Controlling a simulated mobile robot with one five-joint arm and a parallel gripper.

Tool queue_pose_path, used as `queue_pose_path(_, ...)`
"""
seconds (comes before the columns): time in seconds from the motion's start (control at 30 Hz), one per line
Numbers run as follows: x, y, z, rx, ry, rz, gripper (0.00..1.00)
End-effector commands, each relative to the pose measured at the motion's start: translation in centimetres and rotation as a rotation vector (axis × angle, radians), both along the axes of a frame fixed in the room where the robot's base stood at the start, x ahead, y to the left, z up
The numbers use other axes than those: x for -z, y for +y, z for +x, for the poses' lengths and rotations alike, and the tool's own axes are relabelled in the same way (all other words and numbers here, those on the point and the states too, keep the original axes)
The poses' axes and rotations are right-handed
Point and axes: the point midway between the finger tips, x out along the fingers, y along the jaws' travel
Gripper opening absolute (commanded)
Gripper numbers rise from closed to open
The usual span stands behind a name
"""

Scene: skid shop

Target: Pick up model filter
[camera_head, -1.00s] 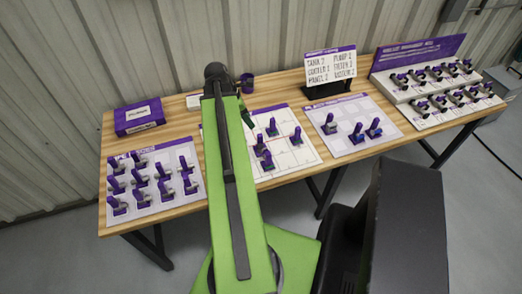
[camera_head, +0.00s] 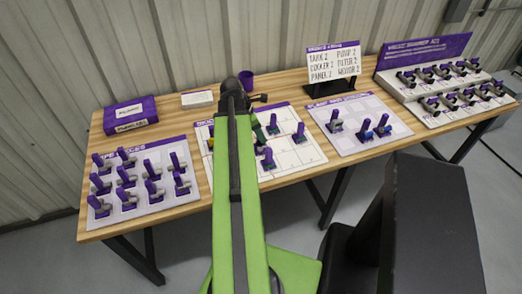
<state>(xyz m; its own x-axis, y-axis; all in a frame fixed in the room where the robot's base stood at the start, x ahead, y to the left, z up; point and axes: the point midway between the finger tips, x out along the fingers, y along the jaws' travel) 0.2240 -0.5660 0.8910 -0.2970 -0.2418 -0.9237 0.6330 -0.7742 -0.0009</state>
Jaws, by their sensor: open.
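Several small purple-and-grey models stand on boards along the wooden table (camera_head: 190,110). I cannot tell which one is the filter. A group stands on the middle board (camera_head: 306,150), including a purple model (camera_head: 267,158) and another (camera_head: 299,132) to its right. My green arm covers part of this board. My gripper (camera_head: 262,98) is at the far end of the arm, over the back of the middle board. It looks small and dark, open, with nothing seen in it.
A left board (camera_head: 143,201) holds several models. The board right of centre (camera_head: 379,110) holds a few, and a stepped rack (camera_head: 425,55) at far right holds many. A purple box (camera_head: 130,114), a white block (camera_head: 197,98) and a purple cup (camera_head: 246,83) stand at the back.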

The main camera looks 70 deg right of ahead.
Motion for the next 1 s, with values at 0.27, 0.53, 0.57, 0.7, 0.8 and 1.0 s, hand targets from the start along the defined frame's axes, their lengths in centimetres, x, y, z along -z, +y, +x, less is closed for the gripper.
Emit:
queue_pose_path(0.27, -0.13, -0.01, 0.01, 0.0, -0.001, 0.0, 0.32)
queue_pose_path(0.53, -0.14, -0.01, 0.02, 0.0, -0.001, 0.0, 0.0)
queue_pose_path(0.57, -0.13, 0.0, 0.03, 0.0, -0.001, 0.0, 0.0)
queue_pose_path(0.7, -0.13, -0.01, 0.04, 0.0, -0.001, 0.0, 0.0)
queue_pose_path(0.8, -0.13, 0.0, 0.04, 0.0, -0.001, 0.0, 0.0)
queue_pose_path(1.0, -0.12, -0.01, 0.04, -0.001, -0.002, -0.001, 0.0)
